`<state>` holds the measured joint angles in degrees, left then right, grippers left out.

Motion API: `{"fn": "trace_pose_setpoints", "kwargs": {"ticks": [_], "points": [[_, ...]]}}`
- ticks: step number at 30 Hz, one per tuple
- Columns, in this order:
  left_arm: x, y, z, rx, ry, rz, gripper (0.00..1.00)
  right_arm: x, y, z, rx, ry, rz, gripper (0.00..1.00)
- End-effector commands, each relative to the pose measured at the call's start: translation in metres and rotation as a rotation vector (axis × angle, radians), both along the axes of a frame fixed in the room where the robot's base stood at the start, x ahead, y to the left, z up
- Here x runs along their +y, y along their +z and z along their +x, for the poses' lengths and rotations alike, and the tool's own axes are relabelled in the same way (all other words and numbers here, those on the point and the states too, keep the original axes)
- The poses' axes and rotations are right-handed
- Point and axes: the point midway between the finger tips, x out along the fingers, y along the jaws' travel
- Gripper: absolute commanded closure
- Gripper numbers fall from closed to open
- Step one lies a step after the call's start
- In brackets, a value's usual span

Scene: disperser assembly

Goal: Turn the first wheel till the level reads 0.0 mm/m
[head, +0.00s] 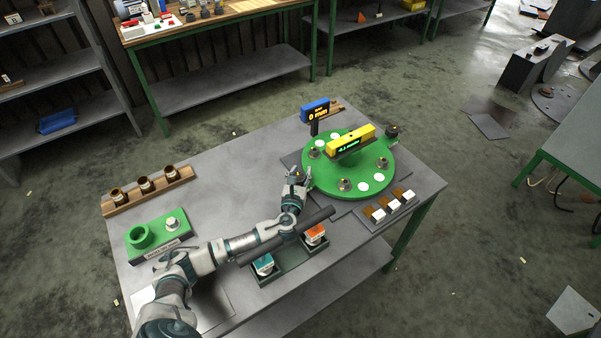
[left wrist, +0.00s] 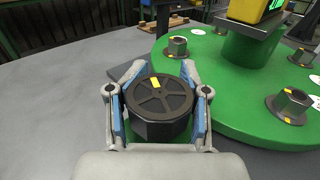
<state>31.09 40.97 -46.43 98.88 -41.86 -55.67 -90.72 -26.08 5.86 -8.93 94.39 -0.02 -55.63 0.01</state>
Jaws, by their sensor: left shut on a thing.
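The first wheel (left wrist: 160,103) is a dark spoked handwheel with a yellow mark near its far rim, beside the green round plate (head: 322,181). My left gripper (head: 297,179) is shut on it, with one blue-padded finger on each side in the left wrist view (left wrist: 160,90). The yellow level (head: 364,134) sits across the raised middle of the plate. Its green display seems to read about -4.1 mm/m, but the digits are tiny. Another dark wheel (head: 392,132) shows at the plate's far right. My right gripper is not in view.
Several hex-topped posts (head: 345,185) rise from the plate. A tray of white blocks (head: 397,211) lies at the right. A wooden cup rack (head: 148,192) and a green block (head: 157,240) stand left; the table between is clear.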

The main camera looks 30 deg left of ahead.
Motion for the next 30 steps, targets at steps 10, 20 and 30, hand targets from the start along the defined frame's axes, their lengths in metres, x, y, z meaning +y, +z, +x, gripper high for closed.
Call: {"fn": "trace_pose_setpoints", "kwargs": {"ticks": [10,20,30], "points": [[0.000,-0.003,0.000,0.005,-0.001,0.000,0.39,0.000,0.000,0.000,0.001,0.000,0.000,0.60],[0.000,0.028,0.000,0.000,-0.002,-0.001,0.39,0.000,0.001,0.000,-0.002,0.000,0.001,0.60],[0.001,0.088,0.000,0.003,-0.001,-0.002,0.39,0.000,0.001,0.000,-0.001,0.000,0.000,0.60]]}}
